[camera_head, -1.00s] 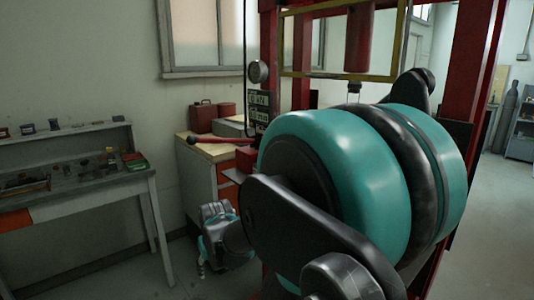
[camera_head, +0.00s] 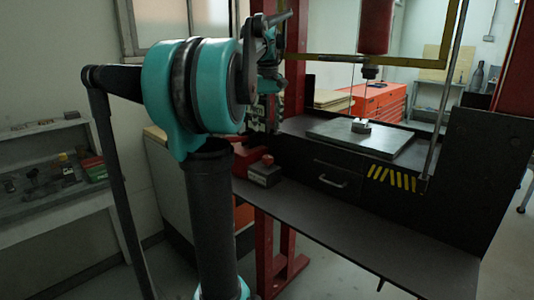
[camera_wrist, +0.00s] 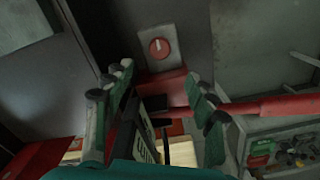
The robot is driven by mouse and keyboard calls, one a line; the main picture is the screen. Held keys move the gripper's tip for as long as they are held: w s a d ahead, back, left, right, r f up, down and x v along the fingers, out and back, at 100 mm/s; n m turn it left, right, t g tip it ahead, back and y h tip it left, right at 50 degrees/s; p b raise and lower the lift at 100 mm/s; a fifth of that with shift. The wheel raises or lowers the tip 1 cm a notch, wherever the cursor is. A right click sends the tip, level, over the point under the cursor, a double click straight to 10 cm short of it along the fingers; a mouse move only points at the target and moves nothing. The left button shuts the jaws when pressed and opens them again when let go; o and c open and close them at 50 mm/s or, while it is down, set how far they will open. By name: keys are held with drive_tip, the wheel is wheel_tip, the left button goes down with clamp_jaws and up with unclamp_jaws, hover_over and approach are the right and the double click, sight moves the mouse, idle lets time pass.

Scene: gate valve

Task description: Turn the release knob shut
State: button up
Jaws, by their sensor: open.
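The release knob (camera_wrist: 158,47) is a round red dial with a pale mark, on a square grey plate (camera_wrist: 171,40) in the wrist view. My gripper (camera_wrist: 158,76) is open and empty, with its fingers on either side of the view. The knob shows beyond the fingertips, a little above the middle of the gap, and nothing touches it. In the head view the teal end of my arm is partly hidden behind my own arm joint, and I cannot make out the fingers there.
A red block (camera_wrist: 163,83) and a long red lever (camera_wrist: 275,107) lie beside the knob plate. In the head view, the red-framed press has a dark bench (camera_head: 370,225) with a metal plate (camera_head: 350,138) on it. A cluttered worktable (camera_head: 50,205) stands left.

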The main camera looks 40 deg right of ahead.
sight(268, 157)
wheel_tip(268, 157, down, 12)
drive_tip(key=shift+r, duration=0.1)
idle(0.4)
drive_tip(key=shift+c, duration=0.4)
drive_tip(key=c, duration=1.1)
drive_tip(key=shift+o, duration=0.2)
